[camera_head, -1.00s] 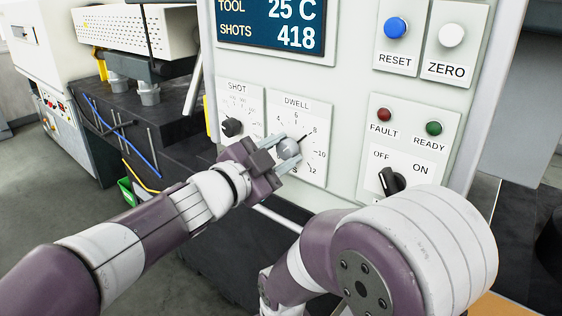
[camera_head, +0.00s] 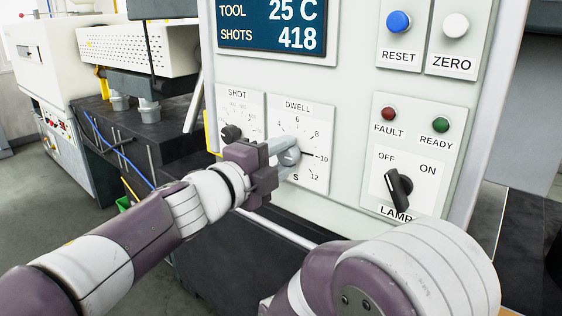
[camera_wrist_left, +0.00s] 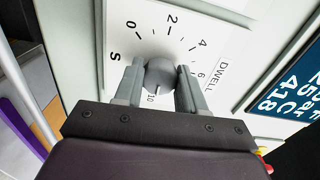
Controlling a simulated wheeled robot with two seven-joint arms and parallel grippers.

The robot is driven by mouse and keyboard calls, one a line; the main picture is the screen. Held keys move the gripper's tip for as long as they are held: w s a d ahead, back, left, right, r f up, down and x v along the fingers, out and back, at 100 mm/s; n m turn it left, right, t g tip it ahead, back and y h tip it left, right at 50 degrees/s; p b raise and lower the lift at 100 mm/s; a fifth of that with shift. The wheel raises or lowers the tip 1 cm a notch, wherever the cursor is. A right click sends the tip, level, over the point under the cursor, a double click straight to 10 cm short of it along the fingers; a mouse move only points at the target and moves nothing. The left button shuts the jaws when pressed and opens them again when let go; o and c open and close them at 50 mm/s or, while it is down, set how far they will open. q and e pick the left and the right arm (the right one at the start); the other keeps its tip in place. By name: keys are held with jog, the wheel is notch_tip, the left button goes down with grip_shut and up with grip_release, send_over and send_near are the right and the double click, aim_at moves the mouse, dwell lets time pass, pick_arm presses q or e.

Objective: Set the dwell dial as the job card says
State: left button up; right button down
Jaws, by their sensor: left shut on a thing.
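The dwell dial (camera_head: 289,156) is a round grey knob on a white scale plate (camera_head: 309,114) marked DWELL. In the head view its dark pointer line aims right, at about 10. My left gripper (camera_head: 284,155) is shut on the knob, one finger on each side. The left wrist view also shows the knob (camera_wrist_left: 159,75) between the two fingers (camera_wrist_left: 158,88), with its mark by the 10. Part of the scale is hidden by the gripper. My right arm shows at the lower right; its gripper is out of view. No job card is seen.
The SHOT dial (camera_head: 231,132) is just left of the gripper. A display (camera_head: 270,27) reads TOOL 25 C, SHOTS 418. RESET (camera_head: 398,22) and ZERO (camera_head: 455,26) buttons, FAULT and READY lights and a LAMP switch (camera_head: 398,189) are to the right.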

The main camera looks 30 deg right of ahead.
pick_arm(q)
jog(key=shift+m, duration=0.4)
jog(key=o, duration=1.1)
jog(key=shift+c, duration=0.2)
jog(key=shift+s+a, duration=0.1)
jog(key=b+v, duration=0.2)
jog(key=v, duration=1)
jog(key=shift+b, duration=0.4)
jog(key=shift+s+a, duration=0.1)
jog(key=shift+a, duration=0.1)
